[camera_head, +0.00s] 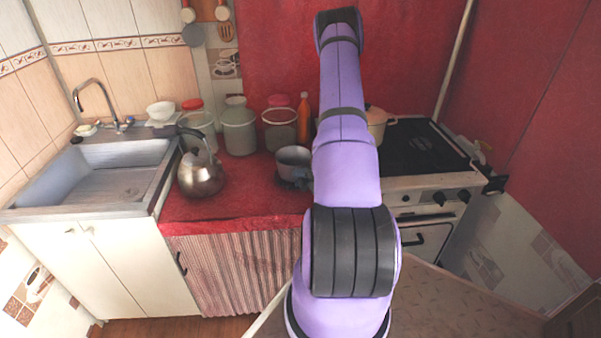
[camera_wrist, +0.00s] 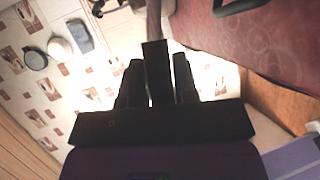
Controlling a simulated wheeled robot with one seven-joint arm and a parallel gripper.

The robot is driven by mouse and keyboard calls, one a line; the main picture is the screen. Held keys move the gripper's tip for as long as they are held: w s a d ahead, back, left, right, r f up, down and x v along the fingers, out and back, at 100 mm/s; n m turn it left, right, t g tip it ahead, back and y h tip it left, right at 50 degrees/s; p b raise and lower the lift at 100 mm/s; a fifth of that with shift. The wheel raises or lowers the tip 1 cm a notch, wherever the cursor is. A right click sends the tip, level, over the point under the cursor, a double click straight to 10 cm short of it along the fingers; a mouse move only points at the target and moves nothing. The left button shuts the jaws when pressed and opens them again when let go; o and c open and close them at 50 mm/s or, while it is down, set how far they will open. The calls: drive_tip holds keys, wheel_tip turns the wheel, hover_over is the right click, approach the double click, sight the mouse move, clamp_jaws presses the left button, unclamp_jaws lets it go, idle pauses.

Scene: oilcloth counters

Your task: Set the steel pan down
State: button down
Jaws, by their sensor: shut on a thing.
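The steel pan (camera_head: 294,160) is a small grey pot at the middle of the red counter, just left of my arm in the head view. It looks upright; I cannot tell whether its base touches the counter. My gripper (camera_wrist: 157,88) shows in the wrist view with a dark bar, which looks like the pan's handle (camera_wrist: 156,60), between its fingers. It is shut on that handle. In the head view my arm hides the gripper and the pan's right side. The pan's bowl is not clear in the wrist view.
A steel kettle (camera_head: 201,174) stands left of the pan. Jars (camera_head: 239,130) and an orange bottle (camera_head: 304,118) stand behind it. The stove (camera_head: 415,150) with a cream pot (camera_head: 376,122) is right; the sink (camera_head: 110,175) is left. The red counter's front (camera_head: 235,208) is clear.

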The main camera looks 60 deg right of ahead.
drive_tip(key=shift+f, duration=0.1)
idle(0.3)
drive_tip(key=c, duration=0.9)
unclamp_jaws()
drive_tip(key=shift+f, duration=0.1)
